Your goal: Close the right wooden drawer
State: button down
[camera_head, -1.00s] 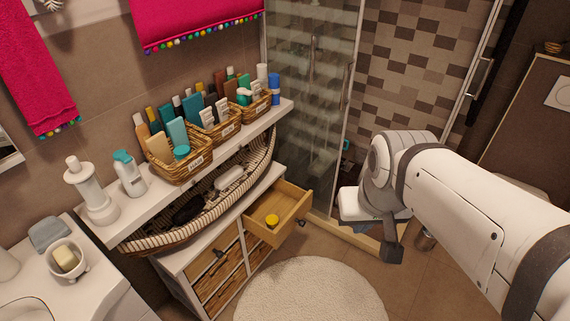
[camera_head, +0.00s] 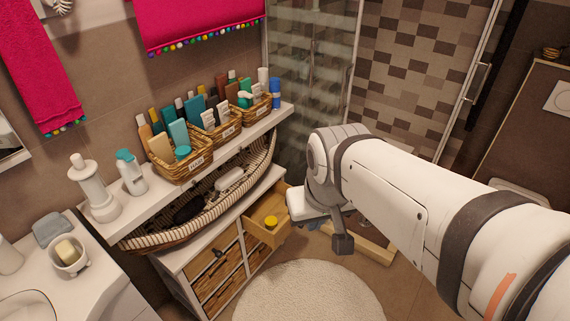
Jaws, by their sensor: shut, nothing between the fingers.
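The right wooden drawer (camera_head: 264,236) is pulled out of the upper right of the white cabinet (camera_head: 212,247). A round yellow item (camera_head: 271,222) lies in it. The drawer's right part is hidden behind my wrist. My gripper (camera_head: 343,245) is shut and empty, pointing down to the right of the drawer. I cannot tell whether my wrist touches the drawer.
A boat-shaped basket (camera_head: 225,183) sits on the cabinet top. Above it a white shelf (camera_head: 130,208) holds wicker baskets (camera_head: 186,167) of bottles. A round white rug (camera_head: 310,290) lies on the floor. A glass shower door (camera_head: 310,75) stands behind.

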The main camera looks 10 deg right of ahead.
aim_at(272, 202)
jog(key=i, duration=0.95)
jog(key=u, duration=0.05)
